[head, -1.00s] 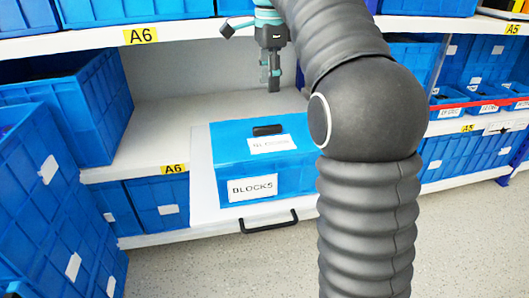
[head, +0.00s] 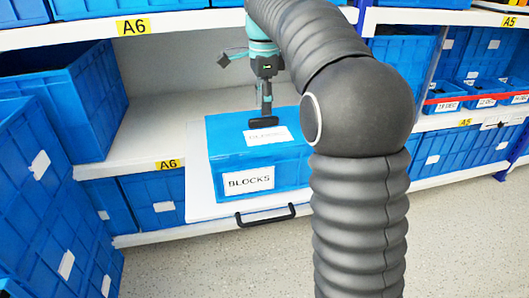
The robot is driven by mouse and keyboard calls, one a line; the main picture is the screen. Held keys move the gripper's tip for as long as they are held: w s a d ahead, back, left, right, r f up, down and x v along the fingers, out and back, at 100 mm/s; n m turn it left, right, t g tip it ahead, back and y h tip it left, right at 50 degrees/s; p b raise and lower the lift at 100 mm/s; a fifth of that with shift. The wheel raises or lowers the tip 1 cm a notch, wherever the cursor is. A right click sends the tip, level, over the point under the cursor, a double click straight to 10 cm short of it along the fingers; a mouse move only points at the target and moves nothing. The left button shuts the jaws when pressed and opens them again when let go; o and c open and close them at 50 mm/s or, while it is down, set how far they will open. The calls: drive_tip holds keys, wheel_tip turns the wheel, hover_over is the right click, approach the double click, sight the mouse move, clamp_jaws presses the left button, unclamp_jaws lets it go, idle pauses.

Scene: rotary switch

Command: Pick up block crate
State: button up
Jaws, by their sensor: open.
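The block crate (head: 222,157) is a blue lidded box with a white "BLOCKS" label on its front and another label on its lid. It sits on a white pull-out board (head: 197,180) in the head view. A black handle (head: 262,122) stands on the lid. My gripper (head: 265,112) points down at the handle, with its fingers at or just above it. The jaws are open, though their gap is hard to see from this side. Whether the fingers touch the handle cannot be told. My arm hides the crate's right end.
Large blue bins (head: 60,100) stand on the left, close to the board. A shelf marked A6 (head: 185,22) runs above and behind the crate. A black pull handle (head: 265,216) is on the board's front edge. Small bins (head: 445,95) fill the right shelves. The floor in front is clear.

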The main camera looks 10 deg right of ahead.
sight(263, 118)
wheel_tip(263, 118, down, 4)
drive_tip(key=shift+f+b, duration=0.25)
drive_tip(key=shift+b, duration=0.1)
clamp_jaws()
drive_tip(key=shift+r, duration=0.1)
